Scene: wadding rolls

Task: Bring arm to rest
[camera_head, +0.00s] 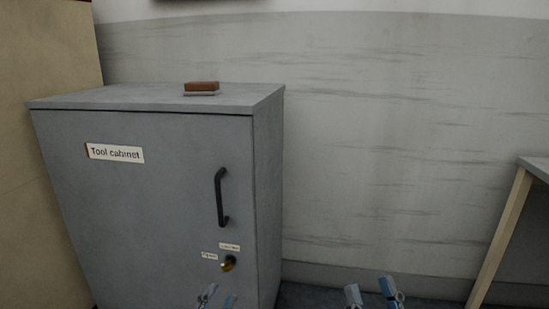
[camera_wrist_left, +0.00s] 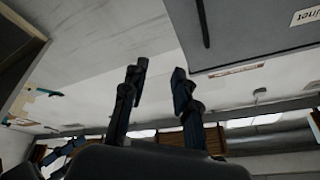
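My left gripper (camera_head: 217,297) shows at the bottom edge of the head view, in front of the lower right of the grey tool cabinet (camera_head: 150,205). In the left wrist view its two dark fingers (camera_wrist_left: 159,76) stand apart with nothing between them. My right gripper (camera_head: 371,290) is at the bottom edge, to the right of the cabinet, before the wall and floor. Its fingertips are apart and no object shows between them. Both arms are mostly out of view.
The cabinet door is shut, with a black handle (camera_head: 221,198) and a brass key or knob (camera_head: 229,263) below it. A reddish-brown block (camera_head: 201,87) lies on top. A wooden-legged table (camera_head: 537,168) stands at the right. The wall between is clear.

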